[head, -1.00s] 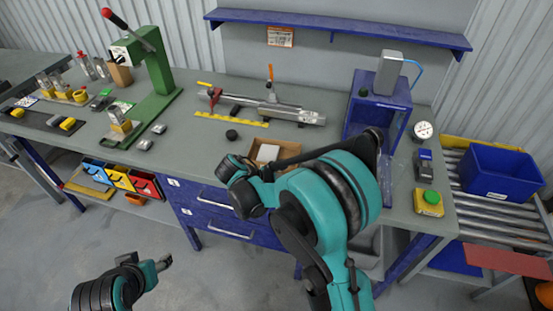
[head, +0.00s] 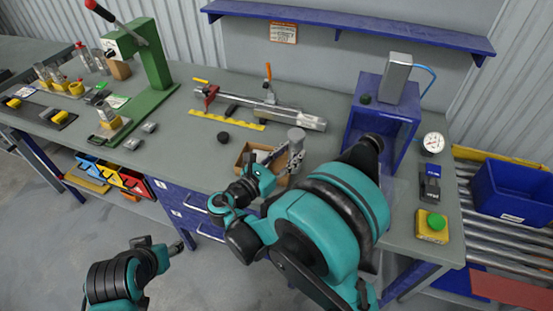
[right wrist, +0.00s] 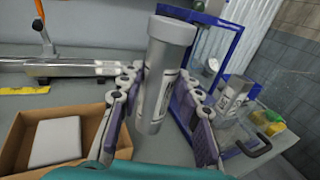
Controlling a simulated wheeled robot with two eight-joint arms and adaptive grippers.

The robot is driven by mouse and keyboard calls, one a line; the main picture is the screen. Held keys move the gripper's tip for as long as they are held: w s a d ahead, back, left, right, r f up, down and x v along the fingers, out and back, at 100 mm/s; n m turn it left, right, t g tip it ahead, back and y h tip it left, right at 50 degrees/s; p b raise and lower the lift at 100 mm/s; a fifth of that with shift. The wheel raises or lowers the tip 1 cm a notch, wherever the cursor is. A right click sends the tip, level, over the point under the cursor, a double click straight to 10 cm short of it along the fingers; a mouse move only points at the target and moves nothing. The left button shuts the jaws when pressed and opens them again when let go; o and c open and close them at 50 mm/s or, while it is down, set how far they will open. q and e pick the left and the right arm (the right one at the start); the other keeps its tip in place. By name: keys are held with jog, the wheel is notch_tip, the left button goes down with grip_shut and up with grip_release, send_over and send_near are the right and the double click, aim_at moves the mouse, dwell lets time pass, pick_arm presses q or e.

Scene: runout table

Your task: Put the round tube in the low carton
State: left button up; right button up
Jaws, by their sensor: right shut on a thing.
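The round tube (head: 296,139) is a grey cylinder with a wider cap. It stands nearly upright in my right gripper (head: 284,160). In the right wrist view, the gripper's fingers (right wrist: 156,100) are shut on both sides of the tube (right wrist: 170,50), below its cap. The low carton (head: 241,156) is an open brown cardboard box on the bench, just left of the right gripper and partly hidden by it. In the right wrist view, the carton (right wrist: 18,150) holds a pale flat block (right wrist: 56,140). My left gripper (head: 172,248) hangs low in front of the bench; its jaws are unclear.
A blue frame press (head: 407,115) stands right of the tube. A clamp fixture (head: 285,115) and yellow ruler (head: 225,119) lie behind the carton. A black puck (head: 223,138) sits left of it. A green button box (head: 432,226) is near the right edge.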

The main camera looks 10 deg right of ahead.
jog(key=shift+w+a+f+b, duration=0.25)
jog(key=shift+w+f+b, duration=0.45)
jog(key=shift+w+f, duration=0.8)
jog(key=shift+w+a+f+b, duration=0.3)
jog(key=shift+w+f+b, duration=0.45)
jog(key=shift+w+f, duration=0.7)
jog(key=shift+w+a+f+b, duration=0.25)
jog(key=shift+w+f+b, duration=0.45)
jog(key=shift+w+f, duration=0.75)
jog(key=shift+s+f, duration=0.2)
jog(key=shift+s, duration=0.05)
jog(key=shift+f, duration=0.15)
jog(key=o, duration=1.2)
jog(key=shift+r, duration=0.2)
jog(key=shift+f, duration=0.1)
